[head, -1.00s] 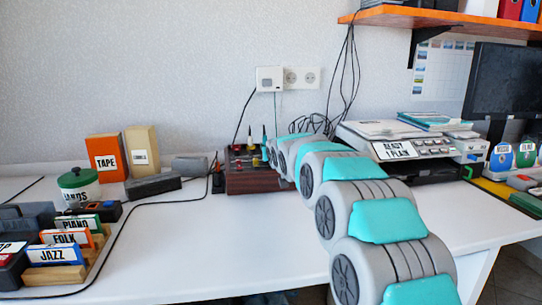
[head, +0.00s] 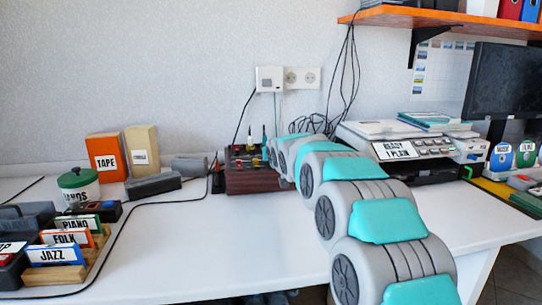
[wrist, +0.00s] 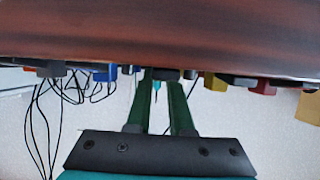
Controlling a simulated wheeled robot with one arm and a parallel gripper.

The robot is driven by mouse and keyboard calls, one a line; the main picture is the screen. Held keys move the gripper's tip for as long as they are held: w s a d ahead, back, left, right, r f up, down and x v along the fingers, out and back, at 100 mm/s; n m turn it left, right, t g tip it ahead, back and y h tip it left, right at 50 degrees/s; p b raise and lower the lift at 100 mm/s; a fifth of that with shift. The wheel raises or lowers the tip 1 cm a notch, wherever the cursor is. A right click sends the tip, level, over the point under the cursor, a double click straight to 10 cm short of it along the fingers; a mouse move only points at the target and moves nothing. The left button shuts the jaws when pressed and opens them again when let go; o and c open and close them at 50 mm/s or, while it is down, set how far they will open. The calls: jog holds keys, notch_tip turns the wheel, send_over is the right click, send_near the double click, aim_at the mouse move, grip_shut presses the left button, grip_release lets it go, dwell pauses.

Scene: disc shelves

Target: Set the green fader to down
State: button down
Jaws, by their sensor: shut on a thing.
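The fader box (head: 258,182), dark reddish wood with small coloured knobs on top, stands at the back of the white desk in the head view. In the wrist view its wooden side (wrist: 160,35) fills the top, with the knobs in a row below it. My gripper (wrist: 160,76) has its two fingers drawn together at the middle of this row, shut on a fader knob. The fingers hide most of that knob, so its green colour is not clear. In the head view my arm hides the box's right part and the fingertips cannot be made out.
In the wrist view a blue knob (wrist: 104,73) is left of my fingers; a yellow knob (wrist: 214,82) and a red knob (wrist: 263,87) are right. A printer (head: 420,150) stands right of the box. Open desk lies in front.

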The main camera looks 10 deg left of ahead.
jog(key=shift+s, duration=0.1)
jog(key=shift+s+d+f+b, duration=0.1)
jog(key=shift+s+d+b, duration=0.15)
jog(key=shift+s+b, duration=0.35)
jog(key=shift+s+d+b, duration=0.2)
jog(key=shift+s+b, duration=0.15)
jog(key=shift+s, duration=0.45)
jog(key=shift+s+d, duration=0.1)
jog(key=shift+s, duration=0.35)
jog(key=c, duration=0.8)
grip_release()
jog(key=v, duration=0.8)
jog(key=shift+b, duration=0.45)
jog(key=shift+w, duration=0.1)
